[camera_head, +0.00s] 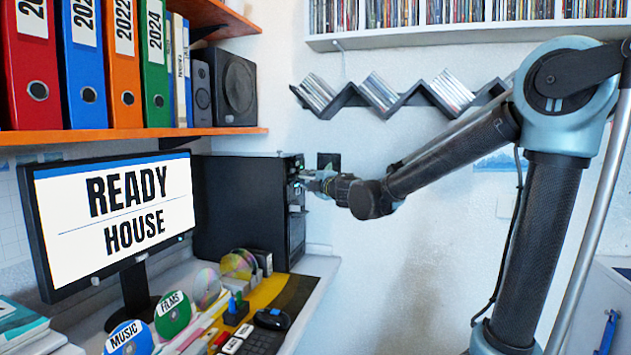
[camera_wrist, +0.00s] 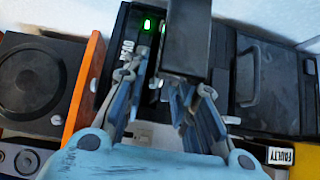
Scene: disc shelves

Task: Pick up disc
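Several discs stand on the desk in the head view: a blue one labelled MUSIC (camera_head: 128,339), a green one labelled FILMS (camera_head: 173,315) and shiny unlabelled discs (camera_head: 207,287) behind them. My gripper (camera_head: 316,182) is at the front face of the black computer tower (camera_head: 236,205), well above and right of these discs. In the wrist view my gripper's fingers (camera_wrist: 163,82) are apart, with no disc visible between them. A dark block (camera_wrist: 187,40) hides part of the tower front near the fingertips. I cannot tell whether the fingers touch the tower.
A monitor (camera_head: 118,215) reading READY HOUSE stands left of the tower. Binders (camera_head: 86,65) and a speaker (camera_head: 233,88) fill an orange shelf (camera_head: 130,135) above. A zigzag wall shelf (camera_head: 395,101) holds cases. Green lights (camera_wrist: 147,24) show on the tower.

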